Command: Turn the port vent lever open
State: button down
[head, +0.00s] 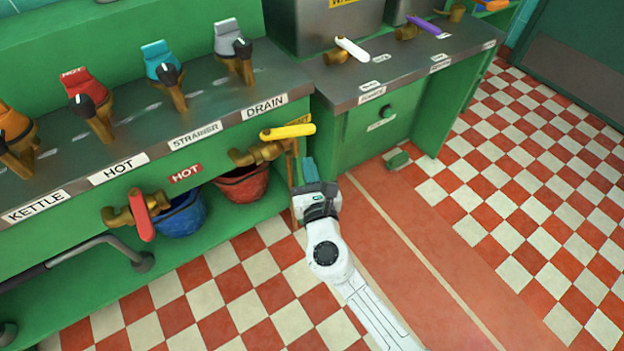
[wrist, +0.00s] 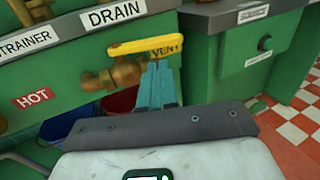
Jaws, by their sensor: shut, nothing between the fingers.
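The vent lever (head: 287,131) is a yellow handle on a brass valve (head: 256,154), on the green front below the DRAIN label. It lies nearly level, its free end to the right. My gripper (head: 308,168) has teal fingers, shut and empty. In the wrist view its fingertips (wrist: 159,66) appear just below the lever's right end; I cannot tell whether they touch it.
A red bucket (head: 243,184) and a blue bucket (head: 180,215) stand on the shelf below. A red lever (head: 141,215) is at the left by the HOT label. White (head: 352,49) and purple (head: 424,26) levers sit on the right counter. Checkered floor (head: 520,180) is open at right.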

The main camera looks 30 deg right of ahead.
aim_at(306, 133)
jog(key=x, duration=0.7)
jog(key=shift+w+d+b, duration=0.1)
jog(key=shift+w+b, duration=0.25)
jog(key=shift+w, duration=0.05)
jog(key=w+d+b, duration=0.2)
jog(key=w, duration=0.1)
jog(key=shift+d+f, duration=0.1)
jog(key=shift+d, duration=0.05)
